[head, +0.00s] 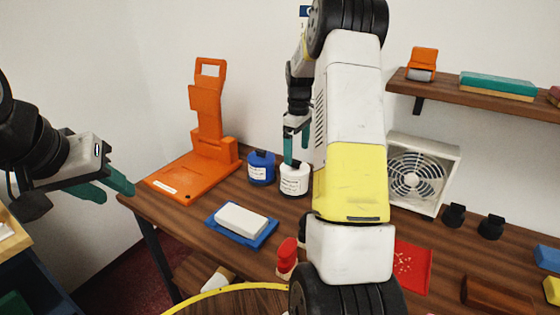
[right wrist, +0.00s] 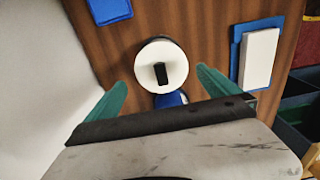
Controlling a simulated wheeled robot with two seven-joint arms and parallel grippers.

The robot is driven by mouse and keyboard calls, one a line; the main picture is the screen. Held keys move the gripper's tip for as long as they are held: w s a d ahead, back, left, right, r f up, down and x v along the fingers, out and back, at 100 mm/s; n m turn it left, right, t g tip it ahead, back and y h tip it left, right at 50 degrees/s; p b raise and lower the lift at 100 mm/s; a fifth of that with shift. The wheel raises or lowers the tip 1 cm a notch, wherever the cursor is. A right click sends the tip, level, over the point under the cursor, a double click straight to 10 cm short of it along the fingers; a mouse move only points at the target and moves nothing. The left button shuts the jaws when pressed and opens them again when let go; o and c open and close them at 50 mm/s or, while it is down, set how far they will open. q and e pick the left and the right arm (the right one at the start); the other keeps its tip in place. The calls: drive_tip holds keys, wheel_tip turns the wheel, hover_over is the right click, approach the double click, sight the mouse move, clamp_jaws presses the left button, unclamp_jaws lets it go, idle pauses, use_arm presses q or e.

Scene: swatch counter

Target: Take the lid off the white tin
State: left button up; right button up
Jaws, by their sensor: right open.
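The white tin (head: 294,181) stands on the wooden counter, partly hidden behind my right arm. Its round white lid with a black knob (right wrist: 161,73) shows from above in the right wrist view, and the lid appears to sit on the tin. My right gripper (head: 296,145) is above the tin, and it also shows in the right wrist view (right wrist: 162,80). Its green fingers are apart, one to each side of the lid, with nothing between them. My left gripper (head: 108,187) is open and empty, left of the counter.
A blue tin (head: 261,167) stands close beside the white tin. An orange stand (head: 190,174) is behind to the left. A white block (head: 241,219) lies on a blue tray (head: 226,230) in front. A fan (head: 421,177) stands to the right, under a shelf (head: 470,96).

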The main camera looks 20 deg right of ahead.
sight(295, 160)
drive_tip(key=f, duration=0.5)
drive_tip(key=shift+w+a, duration=0.1)
drive_tip(key=shift+a, duration=0.1)
drive_tip(key=c, duration=1)
drive_tip(key=shift+r, duration=0.15)
